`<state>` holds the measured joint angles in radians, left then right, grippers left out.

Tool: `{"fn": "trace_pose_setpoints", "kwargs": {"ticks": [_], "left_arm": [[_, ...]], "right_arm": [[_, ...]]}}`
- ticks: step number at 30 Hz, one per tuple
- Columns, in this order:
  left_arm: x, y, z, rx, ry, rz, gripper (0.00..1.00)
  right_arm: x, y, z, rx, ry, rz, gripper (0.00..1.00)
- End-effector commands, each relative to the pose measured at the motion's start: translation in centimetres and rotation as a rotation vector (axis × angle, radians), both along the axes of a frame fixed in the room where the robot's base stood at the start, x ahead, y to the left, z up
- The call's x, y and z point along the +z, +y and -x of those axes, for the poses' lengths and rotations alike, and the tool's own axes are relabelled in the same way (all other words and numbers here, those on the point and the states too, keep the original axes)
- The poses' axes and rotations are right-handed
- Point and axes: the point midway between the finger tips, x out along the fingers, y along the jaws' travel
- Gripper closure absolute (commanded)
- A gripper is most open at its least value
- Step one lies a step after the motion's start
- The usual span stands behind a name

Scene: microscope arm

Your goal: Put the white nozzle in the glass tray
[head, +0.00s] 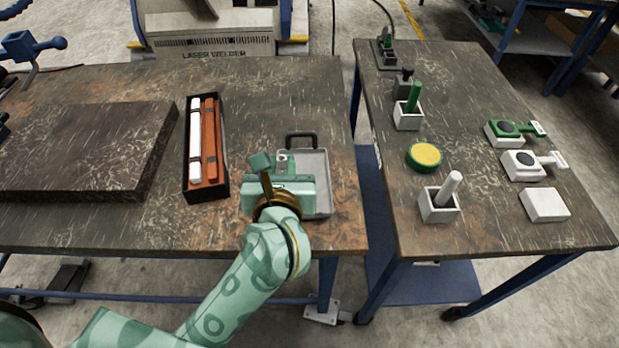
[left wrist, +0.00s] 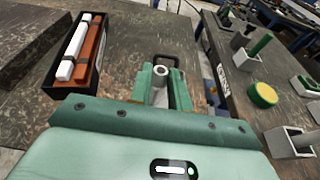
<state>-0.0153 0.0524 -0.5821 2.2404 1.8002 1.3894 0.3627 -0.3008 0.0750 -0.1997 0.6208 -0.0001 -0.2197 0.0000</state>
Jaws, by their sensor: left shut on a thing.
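The glass tray (head: 322,196) is a shallow grey tray with a dark handle at its far end, on the left table near its right edge. My left gripper (head: 282,164) is over the tray's left part and hides some of it. In the left wrist view its fingers (left wrist: 160,84) are closed on the white nozzle (left wrist: 160,71), a short pale piece with a round opening facing up. In the head view only a small pale bit of the nozzle (head: 282,158) shows. I cannot tell whether the nozzle touches the tray's floor. My right gripper is not in view.
A black box (head: 206,186) with a white and an orange bar lies left of the tray. A dark slab (head: 85,150) lies further left. Past a gap, the right table holds holders with green and white tools, a yellow-topped disc (head: 425,156) and white blocks.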

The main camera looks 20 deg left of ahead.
Motion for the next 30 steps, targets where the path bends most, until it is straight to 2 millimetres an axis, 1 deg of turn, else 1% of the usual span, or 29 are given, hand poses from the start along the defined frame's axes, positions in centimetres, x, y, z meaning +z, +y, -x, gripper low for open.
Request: {"fn": "trace_pose_setpoints", "kwargs": {"ticks": [1, 3, 6, 9, 14, 17, 18, 21, 23, 30], "left_arm": [[-1.7, -0.3, -1.7, 0.002, 0.002, 0.002, 1.0], [-2.7, -0.6, -3.8, 0.001, 0.005, 0.001, 1.0], [-5.3, -0.8, -5.6, 0.001, 0.009, 0.0, 1.0], [-6.7, -1.0, -6.9, 0.001, 0.008, 0.001, 1.0], [-7.1, -1.2, -7.8, 0.001, 0.004, 0.001, 1.0], [-7.8, -1.3, -8.3, 0.001, 0.004, 0.0, 1.0], [-8.3, -1.3, -8.7, 0.001, 0.005, 0.0, 1.0], [-10.4, -1.3, -8.7, 0.0, 0.01, 0.0, 1.0], [-11.2, -1.3, -8.7, 0.001, 0.008, 0.0, 1.0], [-10.7, -1.3, -8.6, 0.001, 0.002, 0.0, 1.0]], "right_arm": [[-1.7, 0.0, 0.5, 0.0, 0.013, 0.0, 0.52], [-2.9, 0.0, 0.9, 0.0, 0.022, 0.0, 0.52], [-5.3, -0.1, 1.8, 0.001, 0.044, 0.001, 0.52], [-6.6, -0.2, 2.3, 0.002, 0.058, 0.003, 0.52], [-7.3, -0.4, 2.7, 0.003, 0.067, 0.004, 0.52], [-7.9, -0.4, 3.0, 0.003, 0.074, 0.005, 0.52], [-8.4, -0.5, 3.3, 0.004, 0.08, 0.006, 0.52], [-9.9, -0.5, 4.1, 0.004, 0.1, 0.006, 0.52], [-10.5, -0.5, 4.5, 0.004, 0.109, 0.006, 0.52], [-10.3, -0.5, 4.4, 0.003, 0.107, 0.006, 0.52]]}}
